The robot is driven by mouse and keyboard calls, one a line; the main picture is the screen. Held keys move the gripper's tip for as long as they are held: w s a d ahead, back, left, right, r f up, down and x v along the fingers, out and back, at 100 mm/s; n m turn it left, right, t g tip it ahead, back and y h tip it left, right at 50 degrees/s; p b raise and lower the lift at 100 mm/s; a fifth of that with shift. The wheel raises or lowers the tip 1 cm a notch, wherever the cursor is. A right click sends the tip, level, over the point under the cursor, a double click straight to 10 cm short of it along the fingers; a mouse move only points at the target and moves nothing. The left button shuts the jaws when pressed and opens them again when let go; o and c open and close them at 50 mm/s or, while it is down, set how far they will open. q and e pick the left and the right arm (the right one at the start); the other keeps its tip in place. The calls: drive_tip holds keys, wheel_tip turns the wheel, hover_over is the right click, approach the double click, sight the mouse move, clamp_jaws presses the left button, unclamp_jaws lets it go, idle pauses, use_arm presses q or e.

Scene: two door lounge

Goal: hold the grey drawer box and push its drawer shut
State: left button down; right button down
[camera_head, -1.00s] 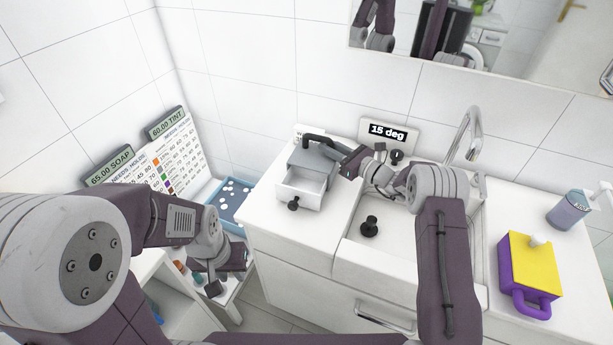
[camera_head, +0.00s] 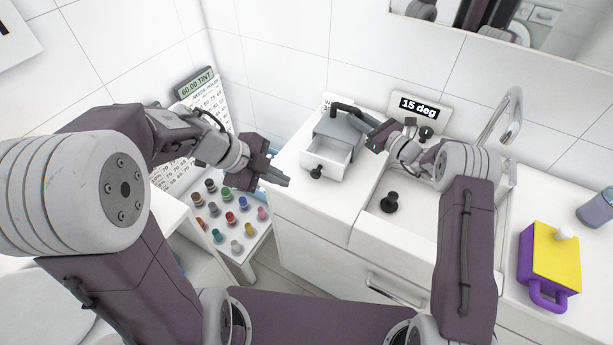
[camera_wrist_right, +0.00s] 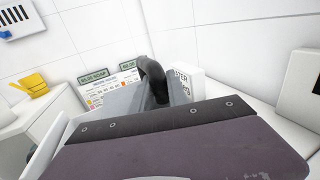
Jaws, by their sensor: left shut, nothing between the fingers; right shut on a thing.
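The grey drawer box (camera_head: 341,127) stands on the white counter beside the sink, with a dark curved handle (camera_head: 346,108) on top. Its white drawer (camera_head: 324,159) is pulled out toward the front left, and a black knob (camera_head: 316,172) sits on the drawer front. The right wrist view shows the handle (camera_wrist_right: 153,82) and grey box top (camera_wrist_right: 118,101) close up. My left gripper (camera_head: 284,180) is shut and empty, just left of the knob and apart from it.
A rack of several coloured bottles (camera_head: 238,218) stands low at the left, below the counter edge. The sink (camera_head: 415,220) with a black plug-like knob (camera_head: 389,202) lies right of the box. A yellow and purple container (camera_head: 549,258) stands further right.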

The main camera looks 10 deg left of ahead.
sight(321, 155)
use_arm(q)
drive_tip(key=shift+n, duration=0.3)
drive_tip(key=w+d+f, duration=0.1)
drive_tip(key=w+f, duration=0.1)
drive_tip(key=w+d+f, duration=0.2)
drive_tip(key=f, duration=0.1)
drive_tip(key=w+d+f, duration=0.2)
drive_tip(key=f, duration=0.1)
drive_tip(key=shift+w, duration=0.4)
drive_tip(key=shift+w+d, duration=0.1)
drive_tip(key=shift+w, duration=0.2)
drive_tip(key=w+d, duration=0.1)
drive_tip(key=w, duration=0.1)
drive_tip(key=w+d, duration=0.1)
drive_tip(key=w, duration=0.2)
drive_tip(key=w+d, duration=0.1)
drive_tip(key=w, duration=0.2)
drive_tip(key=shift+w+r, duration=0.1)
drive_tip(key=shift+w, duration=0.05)
use_arm(e)
drive_tip(key=shift+s+a, duration=0.1)
